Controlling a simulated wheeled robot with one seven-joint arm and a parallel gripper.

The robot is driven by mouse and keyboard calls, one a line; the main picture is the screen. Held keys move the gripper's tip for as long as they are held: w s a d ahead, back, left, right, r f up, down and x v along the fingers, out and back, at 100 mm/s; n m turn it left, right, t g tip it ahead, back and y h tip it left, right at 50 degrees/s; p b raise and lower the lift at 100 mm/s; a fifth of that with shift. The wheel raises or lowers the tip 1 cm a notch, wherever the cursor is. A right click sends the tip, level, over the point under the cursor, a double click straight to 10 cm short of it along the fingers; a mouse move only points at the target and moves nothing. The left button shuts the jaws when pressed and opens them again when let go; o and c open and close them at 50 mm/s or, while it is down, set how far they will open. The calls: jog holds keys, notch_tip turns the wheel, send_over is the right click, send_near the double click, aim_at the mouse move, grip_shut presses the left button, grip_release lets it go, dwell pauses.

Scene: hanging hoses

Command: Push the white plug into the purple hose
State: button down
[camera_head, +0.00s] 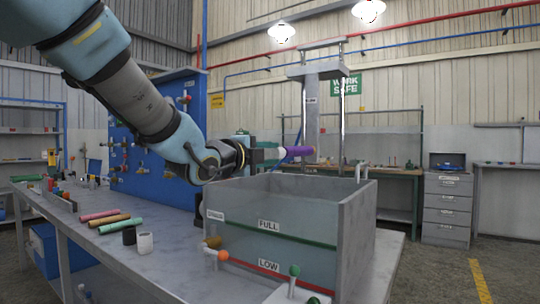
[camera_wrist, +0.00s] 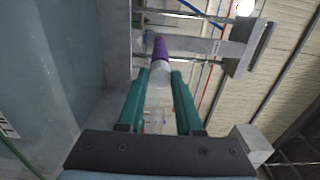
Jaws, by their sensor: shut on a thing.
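My gripper (camera_head: 272,154) is stretched out level above the far side of the grey tank. Its green fingers are shut on the white plug (camera_wrist: 159,88), as the wrist view shows. The purple hose (camera_head: 299,151) lies just beyond the fingertips, nearly level and in line with them. In the wrist view, the purple hose (camera_wrist: 160,48) meets the plug's far end. I cannot tell how far the plug sits inside the hose. The fingers hide most of the plug in the head view.
The tank (camera_head: 357,215), marked FULL and LOW, stands under my gripper. A grey frame (camera_head: 312,105) rises behind the hose. A blue panel (camera_head: 160,165) stands behind my arm.

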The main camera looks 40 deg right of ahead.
jog(key=shift+w+d+b, duration=0.1)
jog(key=shift+d+b, duration=0.3)
dwell(0.4)
jog(key=c, duration=0.5)
grip_release()
jog(key=v, duration=1)
jog(key=shift+a+b, duration=0.35)
jog(key=shift+b, duration=0.1)
